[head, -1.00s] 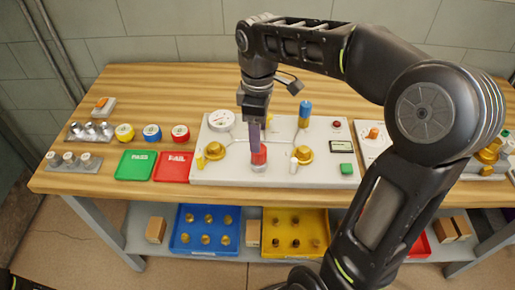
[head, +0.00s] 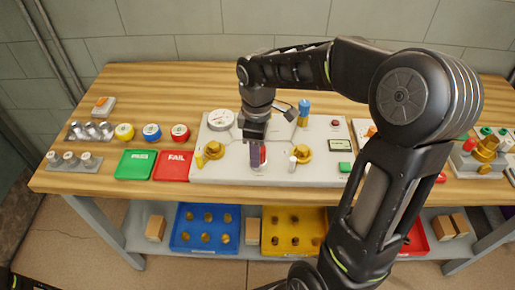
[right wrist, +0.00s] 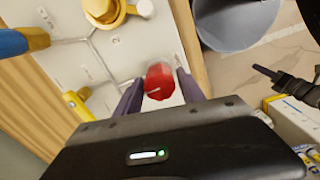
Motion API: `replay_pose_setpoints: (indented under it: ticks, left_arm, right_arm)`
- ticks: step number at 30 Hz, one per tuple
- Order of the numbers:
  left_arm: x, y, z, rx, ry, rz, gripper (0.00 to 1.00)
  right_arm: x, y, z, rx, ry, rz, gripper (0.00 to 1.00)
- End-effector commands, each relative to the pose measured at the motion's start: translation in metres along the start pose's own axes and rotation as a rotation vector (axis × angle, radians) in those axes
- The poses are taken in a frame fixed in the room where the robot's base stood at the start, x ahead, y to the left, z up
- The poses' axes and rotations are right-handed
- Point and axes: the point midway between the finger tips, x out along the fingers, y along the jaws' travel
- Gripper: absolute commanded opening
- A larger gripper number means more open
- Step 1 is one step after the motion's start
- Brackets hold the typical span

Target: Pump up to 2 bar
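The pump's red handle (head: 263,154) stands on a white cylinder (head: 257,166) at the front of the light grey panel (head: 225,174). My right gripper (head: 257,157) points down around the handle and partly hides it. In the right wrist view the red handle (right wrist: 160,80) sits between the two fingers, with what look like narrow gaps on both sides, so they seem open. A round white gauge (head: 220,120) is at the panel's back left; its reading is too small to make out. My left gripper is not in view.
The panel also holds yellow valves (head: 214,150) and (head: 302,152), a blue-topped part (head: 304,109), a small display (head: 312,144) and a green button (head: 344,167). Green PASS (head: 135,164) and red FAIL (head: 172,166) trays lie to the left. A blue bin (head: 205,246) is on the shelf below.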

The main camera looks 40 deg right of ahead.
Motion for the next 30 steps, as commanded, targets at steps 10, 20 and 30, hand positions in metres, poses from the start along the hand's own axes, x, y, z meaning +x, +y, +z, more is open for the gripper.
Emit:
replay_pose_setpoints:
  ticks: [10,20,30]
  left_arm:
    - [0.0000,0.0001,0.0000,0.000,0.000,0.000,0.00]
    - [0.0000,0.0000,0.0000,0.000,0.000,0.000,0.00]
    - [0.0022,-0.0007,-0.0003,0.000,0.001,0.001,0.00]
  right_arm:
    - [-0.0004,0.0001,-0.0001,0.000,0.000,0.000,0.17]
    - [-0.0005,0.0002,-0.0001,0.001,0.001,0.001,0.00]
    - [-0.0001,0.0005,-0.0003,0.061,0.001,0.002,0.00]
